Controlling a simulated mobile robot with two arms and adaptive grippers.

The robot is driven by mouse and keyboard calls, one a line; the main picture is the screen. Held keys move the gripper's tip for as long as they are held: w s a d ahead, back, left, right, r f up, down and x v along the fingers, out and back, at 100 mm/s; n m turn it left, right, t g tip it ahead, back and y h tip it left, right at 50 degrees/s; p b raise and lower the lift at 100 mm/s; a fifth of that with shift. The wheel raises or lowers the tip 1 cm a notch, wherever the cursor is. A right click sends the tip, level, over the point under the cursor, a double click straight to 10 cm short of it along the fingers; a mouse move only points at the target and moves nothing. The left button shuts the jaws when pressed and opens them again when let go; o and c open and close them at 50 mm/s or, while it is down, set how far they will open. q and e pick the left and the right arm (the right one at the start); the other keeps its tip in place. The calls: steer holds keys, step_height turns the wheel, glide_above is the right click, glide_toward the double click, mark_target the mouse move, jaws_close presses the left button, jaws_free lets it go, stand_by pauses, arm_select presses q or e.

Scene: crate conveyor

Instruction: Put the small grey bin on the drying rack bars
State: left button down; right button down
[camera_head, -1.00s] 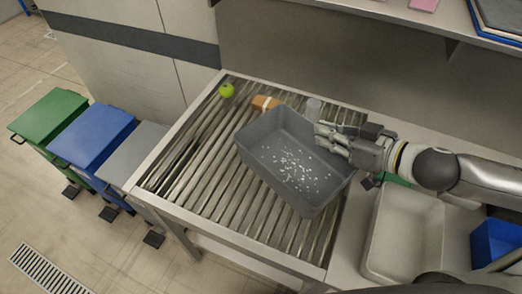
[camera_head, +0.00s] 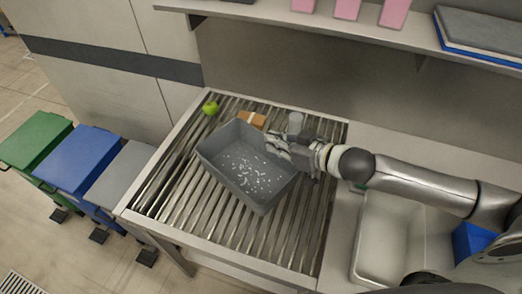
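The small grey bin (camera_head: 222,179) is an open rectangular tub with white bits scattered on its floor. It is over the metal drying rack bars (camera_head: 170,190), turned at an angle to them. I cannot tell whether its base touches the bars. My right gripper (camera_head: 272,145) reaches in from the right and is shut on the bin's right-hand rim. Its fingertips overlap the wall, and the exact contact is small in view. My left gripper is not in view.
A green apple (camera_head: 210,108), an orange-brown box (camera_head: 252,119) and a clear cup (camera_head: 295,122) stand along the back of the bars. A sink (camera_head: 382,235) lies right. Green (camera_head: 35,138), blue (camera_head: 78,160) and grey (camera_head: 122,172) lidded bins stand left. A shelf (camera_head: 350,25) overhangs behind.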

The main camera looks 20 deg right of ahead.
mark_target(263, 149)
steer(key=w+f, duration=0.1)
steer(key=w+a+f, duration=0.1)
steer(key=f, duration=0.1)
steer(key=w+a+f, duration=0.1)
steer(key=f, duration=0.1)
steer(key=shift+w+a+p, duration=0.15)
steer(key=shift+a+p, duration=0.1)
steer(key=shift+p, duration=0.15)
steer(key=shift+w+a+f, duration=0.25)
steer(key=shift+f, duration=0.25)
step_height(263, 149, down, 2)
steer(key=shift+f+p, duration=0.1)
steer(key=shift+p, duration=0.5)
steer(key=shift+f, duration=0.35)
steer(key=c, duration=1.6)
jaws_free()
steer(key=shift+s+f, duration=0.1)
steer(key=shift+c, duration=0.2)
